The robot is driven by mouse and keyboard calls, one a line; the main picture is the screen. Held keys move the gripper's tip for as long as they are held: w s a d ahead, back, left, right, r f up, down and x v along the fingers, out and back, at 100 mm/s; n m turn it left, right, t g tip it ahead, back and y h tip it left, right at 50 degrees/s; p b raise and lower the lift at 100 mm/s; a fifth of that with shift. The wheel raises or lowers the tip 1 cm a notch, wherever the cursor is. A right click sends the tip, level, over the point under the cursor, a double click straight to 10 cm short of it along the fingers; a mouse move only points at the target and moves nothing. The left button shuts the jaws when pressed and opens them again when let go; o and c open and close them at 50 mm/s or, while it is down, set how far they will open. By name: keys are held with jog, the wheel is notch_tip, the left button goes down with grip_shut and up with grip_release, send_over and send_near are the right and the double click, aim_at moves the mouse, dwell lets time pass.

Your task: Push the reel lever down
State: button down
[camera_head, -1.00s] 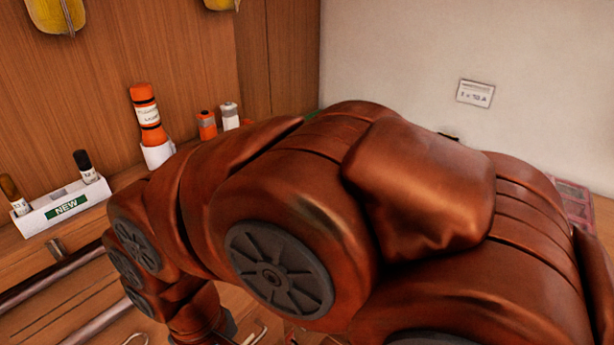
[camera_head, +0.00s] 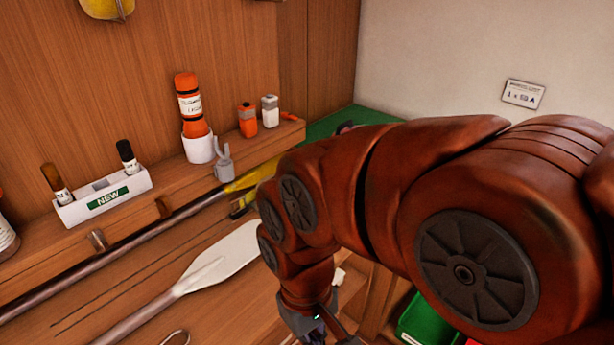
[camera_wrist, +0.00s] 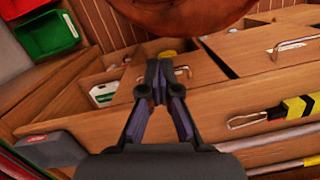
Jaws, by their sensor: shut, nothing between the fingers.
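I cannot make out the reel or its lever in either current view. My arm covers the right half of the head view, so they may be hidden behind it or out of frame. My gripper (camera_wrist: 160,82) shows in the middle of the wrist view with its dark fingertips together and nothing between them. It hangs over wooden compartments and drawer fronts and touches nothing that I can tell. In the head view only its grey wrist end shows at the bottom, below my arm.
A white paddle (camera_head: 215,265) and a long dark pole (camera_head: 135,233) lie on the wooden bench. An orange bottle (camera_head: 190,105) in a white cup and a "NEW" holder (camera_head: 102,197) stand on the shelf. A green bin (camera_wrist: 45,32) is at the wrist view's upper left.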

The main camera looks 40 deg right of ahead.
jog(key=w+a+r+n+t+y+b, duration=0.1)
jog(key=w+r+y, duration=0.25)
jog(key=w, duration=0.65)
jog(key=w+r+y+b, duration=0.2)
jog(key=w+r+y, duration=0.15)
jog(key=w, duration=0.65)
jog(key=w+d+r+t+y+b, duration=0.1)
jog(key=w+d+r+t+y, duration=0.15)
jog(key=w+d, duration=0.7)
jog(key=w+d+f+m+t+b, duration=0.1)
jog(key=d+t, duration=0.2)
jog(key=d, duration=1)
jog(key=w+d+f+m+t, duration=0.1)
jog(key=d+t, duration=0.2)
jog(key=d, duration=1)
jog(key=shift+f+b, duration=0.25)
jog(key=shift+b, duration=0.15)
jog(key=shift+a+t+h, duration=0.15)
jog(key=shift+t+h, duration=0.1)
jog(key=s+a+f+p+x, duration=0.1)
jog(key=s+p+x, duration=0.1)
jog(key=x, duration=1)
jog(key=shift+a+f+p, duration=0.25)
jog(key=shift+f+p, duration=0.2)
